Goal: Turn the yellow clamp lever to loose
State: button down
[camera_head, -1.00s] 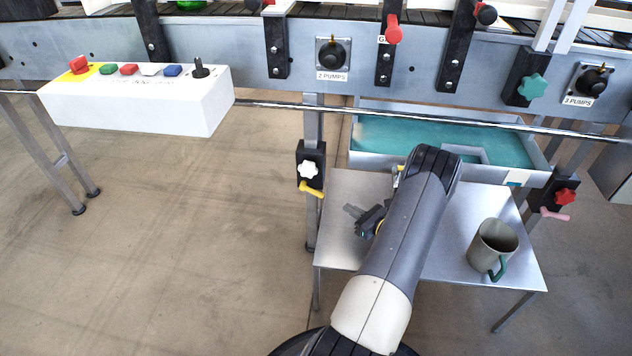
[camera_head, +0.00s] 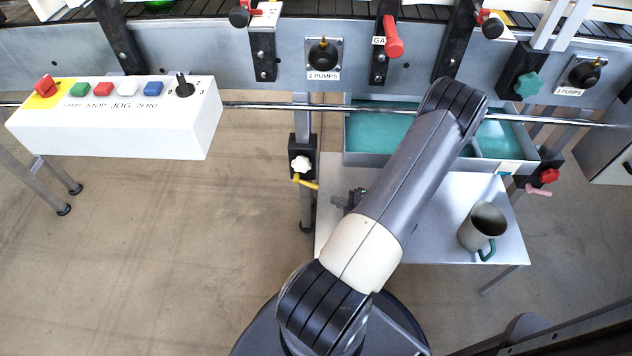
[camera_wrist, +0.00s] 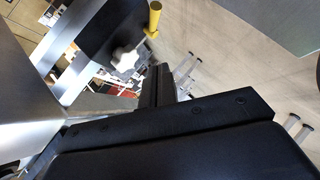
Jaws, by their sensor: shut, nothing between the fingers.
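The yellow clamp lever (camera_head: 307,183) sticks out to the right and slightly down from a black clamp block on the conveyor's leg, below a white star knob (camera_head: 301,164). In the wrist view the yellow lever (camera_wrist: 154,18) is at the top centre, with the white knob (camera_wrist: 126,58) below it. My gripper (camera_head: 340,201) shows just right of and below the lever in the head view, partly hidden behind my arm. In the wrist view my gripper's black fingers (camera_wrist: 158,82) are together and empty, apart from the lever.
A small metal table (camera_head: 480,190) with a grey mug (camera_head: 483,227) stands under my arm. A teal-lined tray (camera_head: 375,160) lies behind it. A rail (camera_head: 260,106) runs across above the lever. A white control box (camera_head: 120,120) is at left. A red knob (camera_head: 549,175) with a pink lever (camera_head: 538,193) is at right.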

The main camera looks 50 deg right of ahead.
jog(key=b, duration=0.2)
send_near(308, 185)
jog(key=w+a, duration=0.3)
jog(key=shift+w+d+f+b, duration=0.2)
jog(key=shift+w+d+f, duration=0.4)
jog(key=shift+d, duration=0.15)
jog(key=shift+w+d+f+b, duration=0.15)
jog(key=shift+w+d+f, duration=0.45)
jog(key=shift+d, duration=0.15)
jog(key=shift+f+t+b, duration=0.25)
jog(key=shift+t+b, duration=0.05)
jog(key=shift+b, duration=0.1)
